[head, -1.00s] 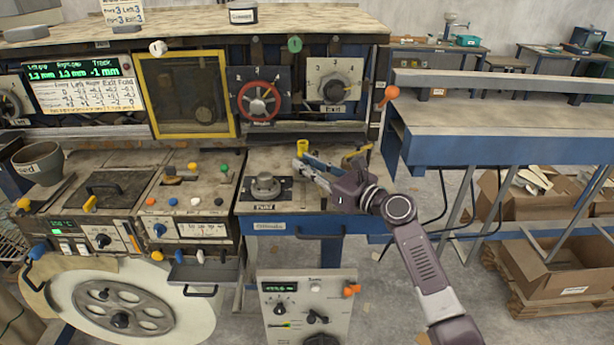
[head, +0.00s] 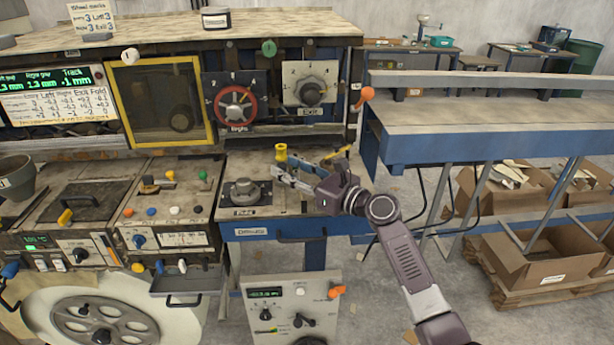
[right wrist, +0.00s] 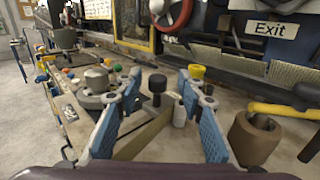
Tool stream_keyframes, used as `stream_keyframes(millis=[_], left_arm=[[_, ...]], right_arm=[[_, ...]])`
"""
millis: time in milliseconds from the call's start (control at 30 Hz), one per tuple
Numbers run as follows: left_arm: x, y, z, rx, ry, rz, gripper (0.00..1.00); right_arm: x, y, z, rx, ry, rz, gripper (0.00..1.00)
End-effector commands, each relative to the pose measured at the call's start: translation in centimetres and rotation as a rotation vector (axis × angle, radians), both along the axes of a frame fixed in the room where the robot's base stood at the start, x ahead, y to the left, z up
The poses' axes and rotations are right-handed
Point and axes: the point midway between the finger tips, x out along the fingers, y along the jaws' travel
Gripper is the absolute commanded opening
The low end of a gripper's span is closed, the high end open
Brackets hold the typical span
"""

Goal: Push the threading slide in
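My right gripper (head: 281,173) is over the bench top at the right end of the machine, just in front of a yellow knob (head: 281,152). In the right wrist view its two blue-padded fingers (right wrist: 160,85) are spread apart with nothing clamped between them. A black knob on a post (right wrist: 158,86) stands beyond and between the fingertips, above a flat bar (right wrist: 143,135). I cannot tell for sure which of these parts is the threading slide. The yellow knob (right wrist: 197,72) shows behind the right finger. My left gripper is out of view.
A round metal fitting (head: 243,190) sits left of the gripper. A yellow-handled lever (right wrist: 285,110) and brown cylinder (right wrist: 254,138) stand close on its right. Red handwheel (head: 235,108) and black dial (head: 311,92) are on the panel behind. A blue-framed table (head: 465,145) stands right.

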Motion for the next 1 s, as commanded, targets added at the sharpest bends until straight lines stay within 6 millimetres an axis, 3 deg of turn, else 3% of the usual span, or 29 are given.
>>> stream_keyframes(millis=[500, 1000], left_arm=[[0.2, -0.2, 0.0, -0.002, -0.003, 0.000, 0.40], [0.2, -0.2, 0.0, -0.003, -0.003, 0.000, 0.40]], right_arm=[[-6.7, -6.9, -0.2, -0.003, 0.001, -0.003, 0.36], [-7.5, -7.7, -0.1, -0.001, 0.001, -0.001, 0.36]])
